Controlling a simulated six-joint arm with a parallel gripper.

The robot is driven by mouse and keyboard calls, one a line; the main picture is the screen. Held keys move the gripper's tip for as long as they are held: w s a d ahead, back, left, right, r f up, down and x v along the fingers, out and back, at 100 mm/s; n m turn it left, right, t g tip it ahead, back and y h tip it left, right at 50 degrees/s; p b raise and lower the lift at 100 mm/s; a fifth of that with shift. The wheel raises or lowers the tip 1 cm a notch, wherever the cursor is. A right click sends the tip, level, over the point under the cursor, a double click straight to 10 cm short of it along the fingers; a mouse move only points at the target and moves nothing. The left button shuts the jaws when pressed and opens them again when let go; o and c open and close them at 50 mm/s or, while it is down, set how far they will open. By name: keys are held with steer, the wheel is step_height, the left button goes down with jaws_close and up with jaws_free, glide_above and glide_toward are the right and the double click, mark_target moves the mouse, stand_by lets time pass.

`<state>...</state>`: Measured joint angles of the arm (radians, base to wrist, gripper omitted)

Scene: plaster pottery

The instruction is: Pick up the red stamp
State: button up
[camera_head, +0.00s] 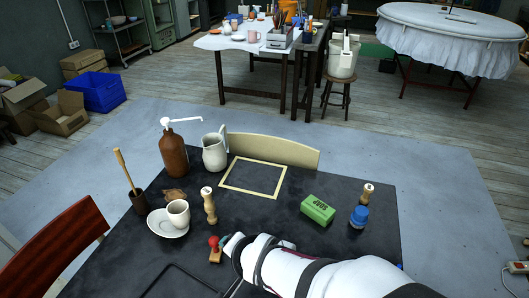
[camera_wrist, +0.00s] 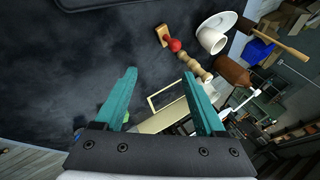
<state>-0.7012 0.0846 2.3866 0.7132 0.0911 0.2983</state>
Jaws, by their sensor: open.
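The red stamp (camera_head: 214,246) stands near the front middle of the dark table, a red knob on a pale wooden base. In the wrist view the red stamp (camera_wrist: 173,42) shows beyond the fingers, slightly right of centre. My gripper (camera_wrist: 160,73) is open, its two teal fingers apart with nothing between them. In the head view my white arm reaches in from the lower right and ends just right of the stamp. Its wrist hides most of the gripper there.
A turned wooden tool (camera_head: 209,206) stands just behind the stamp. A white cup (camera_head: 178,213) on a saucer (camera_head: 160,224) is to the left. A brown pump bottle (camera_head: 173,154), a pitcher (camera_head: 214,152), a wooden frame (camera_head: 236,187), green soap (camera_head: 317,210) and a blue-capped jar (camera_head: 359,217) also stand on the table.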

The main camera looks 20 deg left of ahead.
steer(key=a+f+t, duration=0.2)
steer(key=a+f, duration=0.2)
steer(key=a, duration=0.2)
steer(key=n+t+h, duration=0.2)
steer(key=t+h, duration=0.1)
steer(key=t, duration=0.4)
glide_toward(213, 245)
steer(key=x, duration=1.1)
steer(key=shift+w+a+f, duration=0.1)
steer(key=shift+w+f, duration=0.05)
steer(key=shift+w, duration=0.15)
jaws_close()
